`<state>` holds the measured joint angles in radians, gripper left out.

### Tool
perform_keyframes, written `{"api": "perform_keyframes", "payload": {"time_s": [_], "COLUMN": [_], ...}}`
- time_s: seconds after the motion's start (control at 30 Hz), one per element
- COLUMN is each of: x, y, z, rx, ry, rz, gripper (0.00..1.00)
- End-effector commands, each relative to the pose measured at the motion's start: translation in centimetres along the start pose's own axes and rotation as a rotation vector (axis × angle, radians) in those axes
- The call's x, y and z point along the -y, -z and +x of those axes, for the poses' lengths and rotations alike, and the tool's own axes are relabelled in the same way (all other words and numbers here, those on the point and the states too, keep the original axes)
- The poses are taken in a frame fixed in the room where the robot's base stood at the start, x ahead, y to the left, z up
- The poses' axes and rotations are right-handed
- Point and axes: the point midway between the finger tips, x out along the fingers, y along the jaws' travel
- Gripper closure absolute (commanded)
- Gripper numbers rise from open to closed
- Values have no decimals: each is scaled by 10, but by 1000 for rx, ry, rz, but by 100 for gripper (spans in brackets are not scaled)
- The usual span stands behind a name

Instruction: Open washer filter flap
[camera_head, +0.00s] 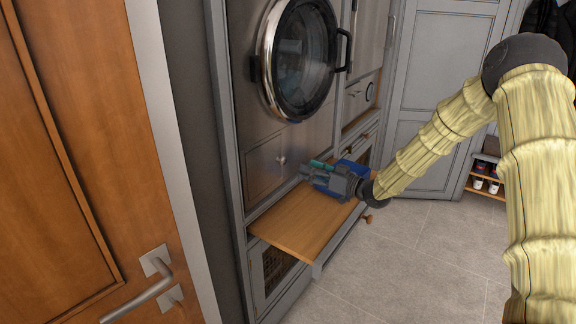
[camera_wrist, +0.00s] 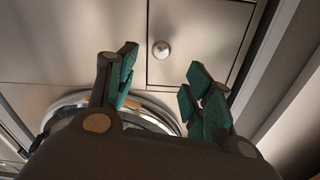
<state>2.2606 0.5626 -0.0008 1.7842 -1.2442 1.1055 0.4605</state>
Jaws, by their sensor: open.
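The washer filter flap (camera_head: 262,171) is a square metal panel low on the washer front, under the round glass door (camera_head: 300,60). It looks shut and flush with the front. A small round knob (camera_head: 281,160) sits near its right edge. My gripper (camera_head: 307,169) is in front of the flap, a little right of the knob, above the wooden pull-out shelf. In the wrist view, the flap (camera_wrist: 205,35) and its knob (camera_wrist: 160,49) show beyond my open, empty gripper (camera_wrist: 163,75). The knob lies roughly between the green-padded fingers but farther off, with no contact visible.
The wooden pull-out shelf (camera_head: 300,222) juts out under the flap and my gripper. A wooden door with a metal handle (camera_head: 150,290) fills the left. The tiled floor (camera_head: 400,260) is clear in front.

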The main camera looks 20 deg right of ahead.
Motion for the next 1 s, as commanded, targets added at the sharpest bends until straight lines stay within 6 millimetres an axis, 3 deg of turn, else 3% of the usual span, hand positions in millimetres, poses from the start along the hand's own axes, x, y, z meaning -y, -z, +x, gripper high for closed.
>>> {"api": "perform_keyframes", "payload": {"time_s": [0.5, 0.7, 1.0], "x": [0, -1, -1], "y": [0, 0, 0], "z": [77, 90, 92], "rx": [1, 1, 1], "ry": [-1, -1, -2], "rz": [0, 0, 0], "gripper": [49, 49, 49]}}
